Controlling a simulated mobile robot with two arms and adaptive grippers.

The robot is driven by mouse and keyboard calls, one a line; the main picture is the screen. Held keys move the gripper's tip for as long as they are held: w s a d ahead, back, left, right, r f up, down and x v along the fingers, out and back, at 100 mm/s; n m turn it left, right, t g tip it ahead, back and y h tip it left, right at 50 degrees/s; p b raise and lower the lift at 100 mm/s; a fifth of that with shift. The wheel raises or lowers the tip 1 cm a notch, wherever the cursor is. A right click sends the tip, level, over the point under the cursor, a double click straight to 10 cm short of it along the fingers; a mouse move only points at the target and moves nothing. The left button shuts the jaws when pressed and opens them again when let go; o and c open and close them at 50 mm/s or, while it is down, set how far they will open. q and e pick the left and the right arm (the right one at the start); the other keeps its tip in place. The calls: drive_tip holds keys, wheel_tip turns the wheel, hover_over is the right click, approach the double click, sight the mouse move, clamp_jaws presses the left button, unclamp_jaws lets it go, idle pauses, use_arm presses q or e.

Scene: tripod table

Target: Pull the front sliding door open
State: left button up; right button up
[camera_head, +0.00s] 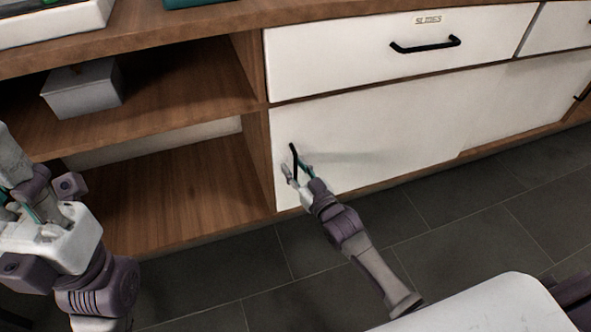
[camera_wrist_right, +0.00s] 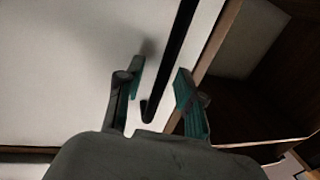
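The front sliding door (camera_head: 385,135) is a white panel in the lower part of the wooden cabinet, with its left edge against the open shelves. Its black upright bar handle (camera_head: 293,152) is near that left edge. My right gripper (camera_head: 298,170) is at the handle's lower part. In the right wrist view, its teal-padded fingers (camera_wrist_right: 160,82) are apart, with the black handle (camera_wrist_right: 176,45) running between them and a visible gap on each side. My left gripper (camera_head: 30,205) is at the left edge, away from the door; its fingertips are unclear.
A white drawer (camera_head: 350,60) with a black handle (camera_head: 425,45) is above the door. Open wooden shelves (camera_head: 175,195) lie to the left, with a grey box (camera_head: 83,88) on the upper one. Dark tiled floor (camera_head: 330,250) is clear in front.

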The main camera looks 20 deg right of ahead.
clamp_jaws()
drive_tip(key=shift+d, duration=0.1)
